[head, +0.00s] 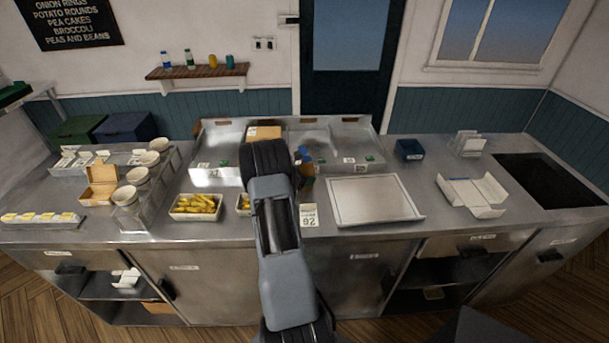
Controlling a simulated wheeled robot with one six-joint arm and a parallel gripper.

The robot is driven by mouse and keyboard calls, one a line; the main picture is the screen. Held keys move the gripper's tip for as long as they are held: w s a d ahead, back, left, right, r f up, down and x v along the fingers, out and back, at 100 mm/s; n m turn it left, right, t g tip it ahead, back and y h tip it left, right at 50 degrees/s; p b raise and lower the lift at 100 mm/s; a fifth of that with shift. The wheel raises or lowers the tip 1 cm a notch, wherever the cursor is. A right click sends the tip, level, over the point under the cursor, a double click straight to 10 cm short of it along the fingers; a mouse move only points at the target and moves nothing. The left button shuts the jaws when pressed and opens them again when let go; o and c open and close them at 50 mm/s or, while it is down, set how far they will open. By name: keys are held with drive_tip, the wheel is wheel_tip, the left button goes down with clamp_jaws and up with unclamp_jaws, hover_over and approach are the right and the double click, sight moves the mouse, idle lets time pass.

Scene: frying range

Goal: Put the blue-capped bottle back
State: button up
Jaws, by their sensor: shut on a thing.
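A blue cap, seemingly of the blue-capped bottle (304,153), shows just right of my arm's dark wrist joint, over the middle of the steel counter. My gripper (306,169) is mostly hidden behind my arm; a small dark part of it shows beside the blue. It is shut on the bottle. The bottle's body is largely hidden, and I cannot tell whether its base touches the counter.
A wall shelf (197,71) at the back left holds small bottles and cans. A steel tray (373,200) lies right of my arm, an opened white box (471,193) further right. Trays of yellow food (195,206) and cups (138,176) stand left. A raised steel unit lines the back.

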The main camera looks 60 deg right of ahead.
drive_tip(key=shift+f+b, duration=0.2)
drive_tip(key=shift+b, duration=0.1)
drive_tip(key=o, duration=1.2)
drive_tip(key=shift+r, duration=0.15)
